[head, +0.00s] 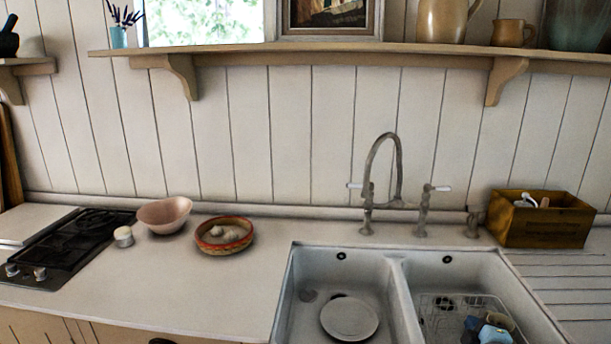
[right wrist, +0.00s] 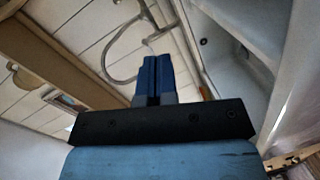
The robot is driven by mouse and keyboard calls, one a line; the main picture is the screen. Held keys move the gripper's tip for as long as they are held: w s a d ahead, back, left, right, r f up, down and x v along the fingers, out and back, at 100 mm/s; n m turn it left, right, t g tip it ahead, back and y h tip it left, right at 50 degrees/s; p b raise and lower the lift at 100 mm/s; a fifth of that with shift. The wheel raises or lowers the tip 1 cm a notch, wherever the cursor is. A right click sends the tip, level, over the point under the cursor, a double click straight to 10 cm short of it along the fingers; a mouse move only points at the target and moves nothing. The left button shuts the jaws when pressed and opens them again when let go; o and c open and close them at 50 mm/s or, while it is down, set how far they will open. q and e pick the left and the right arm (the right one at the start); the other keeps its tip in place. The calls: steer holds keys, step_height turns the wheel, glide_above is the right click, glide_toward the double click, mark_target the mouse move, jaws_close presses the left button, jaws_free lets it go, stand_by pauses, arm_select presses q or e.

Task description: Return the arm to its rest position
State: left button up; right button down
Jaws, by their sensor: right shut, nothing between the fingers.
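My right gripper (right wrist: 151,62) shows in the right wrist view, with its blue fingers together and nothing between them. It points toward the white plank wall and the tap (right wrist: 122,68), apart from any object. In the head view I cannot clearly make out the right gripper; small blue shapes (head: 488,330) show low in the right sink basin, and I cannot tell what they are. My left gripper is in neither view.
The double sink (head: 393,290) holds a round plate (head: 349,318) on the left and a wire rack on the right. A pink bowl (head: 165,215), a red-rimmed dish (head: 224,235) and a hob (head: 75,245) are left. A wooden box (head: 541,219) stands right. The front left counter is clear.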

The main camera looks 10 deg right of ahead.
arm_select(q)
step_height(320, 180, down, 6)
steer(key=b, duration=0.7)
arm_select(e)
steer(key=s+a+f+m+g+y, duration=0.1)
steer(key=s+a+f+m+y, duration=0.2)
steer(key=s+a+f, duration=0.6)
steer(key=s+a+f+m+g+y, duration=0.25)
steer(key=s+a+f, duration=0.25)
steer(key=a+f, duration=0.45)
steer(key=s+a+f+m+g+y, duration=0.1)
steer(key=s+a+f+m+y, duration=0.2)
steer(key=s+a+f, duration=0.65)
arm_select(q)
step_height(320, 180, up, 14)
steer(key=p, duration=1.6)
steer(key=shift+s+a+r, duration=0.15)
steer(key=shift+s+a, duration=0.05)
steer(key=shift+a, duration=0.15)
arm_select(e)
step_height(320, 180, up, 17)
steer(key=w+a, duration=0.1)
steer(key=shift+w+a+r+n, duration=0.15)
steer(key=shift+w+n, duration=0.05)
steer(key=shift+n, duration=0.15)
steer(key=shift+t, duration=0.25)
